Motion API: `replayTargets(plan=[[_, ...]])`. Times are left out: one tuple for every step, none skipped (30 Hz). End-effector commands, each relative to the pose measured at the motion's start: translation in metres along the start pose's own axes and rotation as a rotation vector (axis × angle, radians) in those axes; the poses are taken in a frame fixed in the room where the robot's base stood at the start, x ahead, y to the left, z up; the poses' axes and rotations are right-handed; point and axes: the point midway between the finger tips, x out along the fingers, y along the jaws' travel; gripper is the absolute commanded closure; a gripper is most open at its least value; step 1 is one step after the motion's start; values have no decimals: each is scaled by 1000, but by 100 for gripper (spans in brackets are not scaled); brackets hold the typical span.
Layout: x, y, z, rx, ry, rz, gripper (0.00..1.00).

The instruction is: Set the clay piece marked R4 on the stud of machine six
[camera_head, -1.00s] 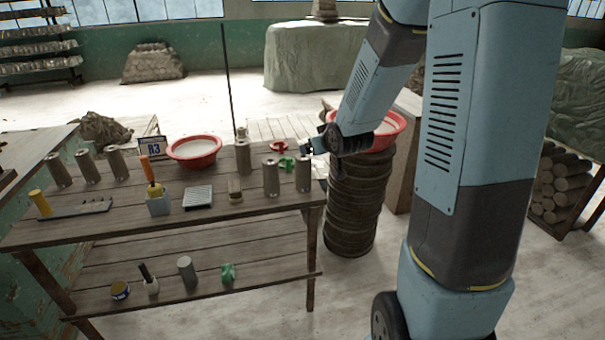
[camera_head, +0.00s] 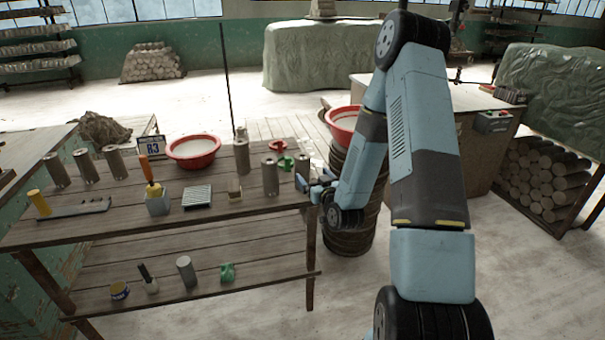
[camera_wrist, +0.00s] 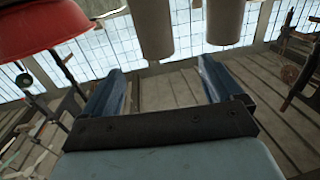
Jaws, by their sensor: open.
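Several grey clay cylinders stand on the wooden table, with three at the left, including the leftmost cylinder (camera_head: 57,171). At the right end are a cylinder (camera_head: 270,178) and another cylinder (camera_head: 302,170) by the edge. No R4 mark is readable on any. My gripper (camera_head: 314,187) is at the table's right end, close to the edge cylinder. In the wrist view my open gripper (camera_wrist: 160,85) has nothing between its fingers; one cylinder (camera_wrist: 151,28) and another cylinder (camera_wrist: 225,22) show beyond them. I cannot identify machine six or its stud.
An R3 sign (camera_head: 152,145) stands on the table (camera_head: 120,229) near a red basin (camera_head: 193,151). Another red basin (camera_head: 341,121) is behind my arm. A bench (camera_head: 431,94) with a control box (camera_head: 493,121) stands at back right. Floor is clear at front right.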

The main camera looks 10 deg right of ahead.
Motion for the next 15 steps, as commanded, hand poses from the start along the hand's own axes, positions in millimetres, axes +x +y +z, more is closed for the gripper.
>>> replayTargets(plan=[[0,0,1,4,7,2,7],[2,0,2,5,10,3,7],[5,0,2,6,13,4,7],[8,1,2,6,15,4,7],[12,0,2,6,15,4,7],[18,1,2,6,15,4,7],[23,1,1,6,16,4,7],[28,1,1,6,16,4,7],[36,2,2,6,15,4,7],[41,2,1,6,15,5,7],[46,2,2,6,14,5,7],[53,2,1,5,15,5,7],[58,2,1,6,15,5,7],[63,2,1,6,14,5,7],[68,2,1,6,14,4,7]])
